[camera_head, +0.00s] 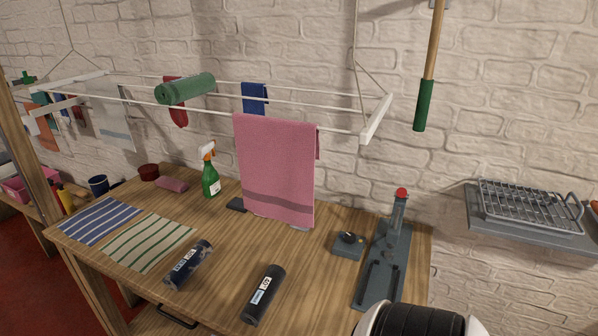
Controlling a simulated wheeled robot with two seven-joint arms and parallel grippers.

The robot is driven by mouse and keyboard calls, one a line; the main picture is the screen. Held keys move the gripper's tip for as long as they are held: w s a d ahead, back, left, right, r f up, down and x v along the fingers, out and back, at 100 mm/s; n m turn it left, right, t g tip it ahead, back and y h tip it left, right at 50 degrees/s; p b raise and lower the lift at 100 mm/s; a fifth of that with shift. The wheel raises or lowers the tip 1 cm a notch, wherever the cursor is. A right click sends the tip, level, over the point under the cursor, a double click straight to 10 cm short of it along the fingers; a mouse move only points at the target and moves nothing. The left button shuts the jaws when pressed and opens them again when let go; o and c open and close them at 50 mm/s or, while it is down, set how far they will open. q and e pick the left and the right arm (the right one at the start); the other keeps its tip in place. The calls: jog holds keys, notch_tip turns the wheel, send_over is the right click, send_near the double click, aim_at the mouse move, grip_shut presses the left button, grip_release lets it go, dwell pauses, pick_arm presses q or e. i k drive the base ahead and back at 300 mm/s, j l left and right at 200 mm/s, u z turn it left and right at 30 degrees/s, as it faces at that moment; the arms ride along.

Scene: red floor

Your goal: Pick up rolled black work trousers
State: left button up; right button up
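Two dark rolls with white labels lie on the wooden table near its front edge. The right one is a plain black roll (263,295), which looks like the rolled black work trousers; its label is too small to read. The left one is a dark, mottled blue-grey roll (188,265). They lie apart, both slanting the same way. Neither of my grippers is in view. A rounded white and black part at the bottom right edge looks like part of my own arm, right of the black roll.
The wooden table (222,245) also holds two striped cloths (125,230), a green spray bottle (210,174), a grey stand with a red knob (383,265) and a small grey device (348,244). A pink towel (277,170) hangs low from the drying rack (375,118). Bare wood separates the rolls.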

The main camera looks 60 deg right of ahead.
aim_at(256, 308)
jog(key=z, duration=1.6)
